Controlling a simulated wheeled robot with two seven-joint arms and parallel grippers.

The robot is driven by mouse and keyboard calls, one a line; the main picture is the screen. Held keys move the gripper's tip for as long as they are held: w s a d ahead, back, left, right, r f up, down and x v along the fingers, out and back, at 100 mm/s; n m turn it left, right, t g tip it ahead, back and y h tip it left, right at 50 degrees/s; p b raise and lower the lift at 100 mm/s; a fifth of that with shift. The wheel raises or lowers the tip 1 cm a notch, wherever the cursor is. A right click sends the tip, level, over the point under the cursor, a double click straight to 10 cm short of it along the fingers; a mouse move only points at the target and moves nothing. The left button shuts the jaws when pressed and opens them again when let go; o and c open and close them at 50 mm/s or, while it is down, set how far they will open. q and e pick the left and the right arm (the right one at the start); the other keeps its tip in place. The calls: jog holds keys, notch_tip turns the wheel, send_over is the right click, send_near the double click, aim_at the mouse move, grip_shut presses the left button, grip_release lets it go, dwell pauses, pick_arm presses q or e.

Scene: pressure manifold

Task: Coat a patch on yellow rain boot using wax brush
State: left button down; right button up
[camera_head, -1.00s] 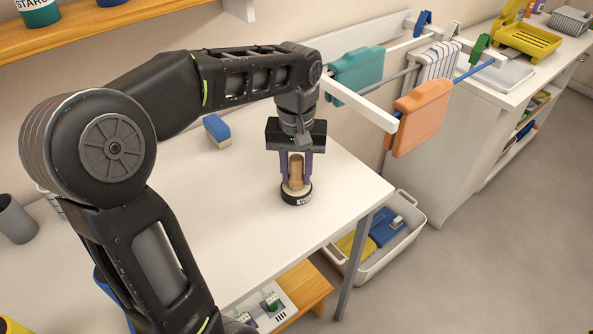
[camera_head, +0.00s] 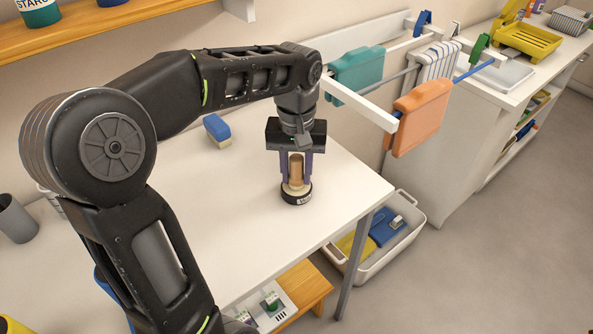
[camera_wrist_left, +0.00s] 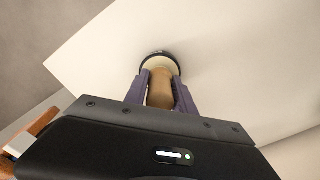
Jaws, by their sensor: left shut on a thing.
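My left gripper (camera_head: 296,170) points straight down above the white table and is shut on the wooden handle of the wax brush (camera_head: 296,173). The handle also shows between the fingers in the left wrist view (camera_wrist_left: 160,88). Directly below is a round black wax tin (camera_head: 297,197) with a pale top, standing near the table's right edge. The brush's lower end meets the tin's pale top; its bristles cannot be made out. A yellow shape (camera_head: 14,326) is cut off at the bottom left corner; I cannot tell whether it is the rain boot. My right gripper is not in view.
A blue and yellow sponge (camera_head: 217,131) lies on the white table (camera_head: 240,195) behind the gripper. A grey cup (camera_head: 15,219) stands at far left. A rack with an orange cloth (camera_head: 420,117) juts out at right. A white bin (camera_head: 376,262) stands below the table edge.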

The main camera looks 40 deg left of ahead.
aim_at(297, 157)
pick_arm(q)
notch_tip(297, 157, up, 7)
jog(key=p, duration=0.6)
dwell(0.3)
dwell(0.8)
